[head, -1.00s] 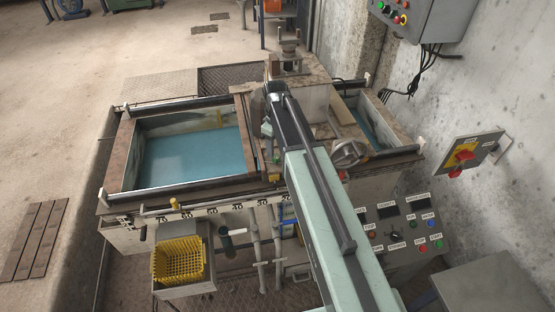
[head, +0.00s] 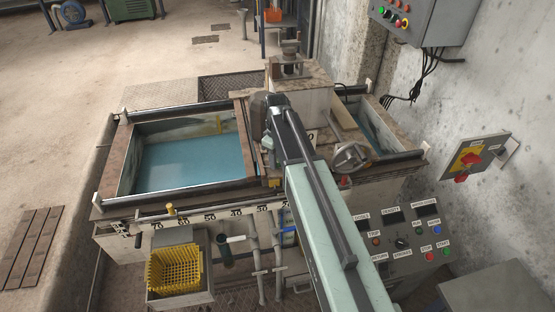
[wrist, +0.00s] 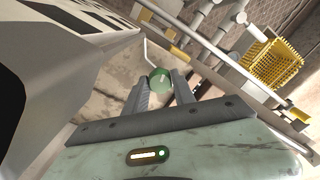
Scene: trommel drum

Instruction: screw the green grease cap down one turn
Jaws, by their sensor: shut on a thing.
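The green grease cap (wrist: 160,81) shows in the wrist view as a small round green knob at the tips of my two grey fingers. My gripper (wrist: 163,77) is shut on it, with one finger on each side. The part beneath the cap is hidden by the cap and fingers. In the head view my arm reaches over the front of the machine, and I cannot make out the cap or fingertips there.
A yellow basket (head: 174,269) hangs at the machine's front left, and it also shows in the wrist view (wrist: 273,65). A water-filled tank (head: 190,160) lies left of my arm. A handwheel (head: 351,157) and control panel (head: 402,236) stand to the right.

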